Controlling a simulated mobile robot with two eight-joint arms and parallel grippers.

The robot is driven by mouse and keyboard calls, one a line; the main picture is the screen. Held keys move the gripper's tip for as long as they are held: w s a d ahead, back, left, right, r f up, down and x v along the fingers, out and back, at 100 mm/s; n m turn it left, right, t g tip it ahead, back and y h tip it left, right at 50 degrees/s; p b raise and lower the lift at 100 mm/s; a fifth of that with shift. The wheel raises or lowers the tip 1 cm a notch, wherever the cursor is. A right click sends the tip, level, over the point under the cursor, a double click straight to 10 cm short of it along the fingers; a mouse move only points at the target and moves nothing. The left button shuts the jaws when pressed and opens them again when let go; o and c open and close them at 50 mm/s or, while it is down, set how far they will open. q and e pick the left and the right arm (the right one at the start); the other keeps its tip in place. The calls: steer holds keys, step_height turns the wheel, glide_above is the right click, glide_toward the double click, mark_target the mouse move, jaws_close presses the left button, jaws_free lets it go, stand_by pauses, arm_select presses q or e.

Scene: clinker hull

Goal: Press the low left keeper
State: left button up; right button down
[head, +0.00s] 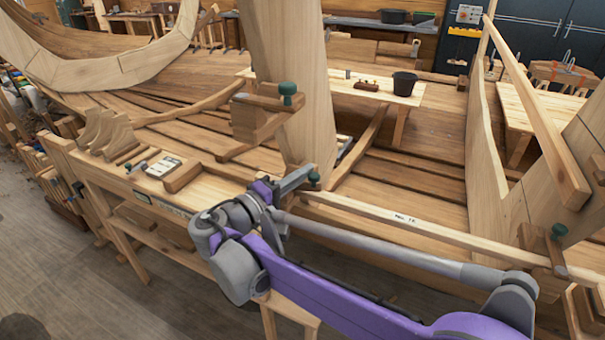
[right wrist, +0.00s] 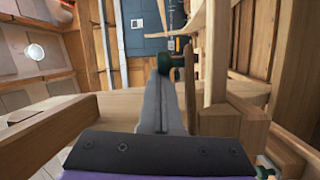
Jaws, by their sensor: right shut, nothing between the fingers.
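Wooden clamp-like keepers with dark green knobs hold on the hull frames. The low left one shows only its green knob (head: 313,177) and a bit of wood at the foot of the upright post; my right gripper hides the rest. My right gripper (head: 303,178) reaches this knob from the left, shut and empty, its tip close beside it. In the right wrist view the shut fingers (right wrist: 164,85) point ahead, with a dark green knob (right wrist: 165,63) at their tip; I cannot tell whether they touch. My left gripper is not in view.
A higher keeper (head: 288,92) sits on the upright post (head: 290,60). Another keeper (head: 557,233) is at the right end of the long batten (head: 405,220). A bench (head: 205,190) with wooden blocks stands left. A black bucket (head: 404,83) stands on a plank behind.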

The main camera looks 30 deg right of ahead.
stand_by(0.5)
steer(key=shift+s+a+f, duration=0.1)
steer(key=shift+a, duration=0.4)
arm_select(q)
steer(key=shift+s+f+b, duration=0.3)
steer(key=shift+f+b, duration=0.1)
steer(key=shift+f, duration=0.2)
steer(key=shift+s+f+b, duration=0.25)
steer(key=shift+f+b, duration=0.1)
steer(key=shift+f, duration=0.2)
arm_select(e)
steer(key=v, duration=0.9)
steer(key=shift+a, duration=0.4)
steer(key=shift+s, duration=0.1)
steer(key=s+d+f+n+g+y, duration=0.1)
steer(key=s+d+f+y, duration=0.35)
steer(key=f, duration=0.45)
steer(key=s+d+f+n+g+y, duration=0.1)
steer(key=s+d+f+y, duration=0.2)
steer(key=s+f+y, duration=0.35)
steer(key=s+a+f+m+t+y, duration=0.1)
steer(key=s+a+f+y, duration=0.1)
steer(key=a+f+y, duration=0.1)
steer(key=s+a+f+m+t+y, duration=0.1)
steer(key=s+a+f+m+y, duration=0.1)
steer(key=a+f, duration=0.3)
step_height(320, 180, down, 4)
steer(key=shift+s+r+t+y, duration=0.2)
steer(key=shift+s+t+y, duration=0.1)
steer(key=shift+s+y, duration=0.5)
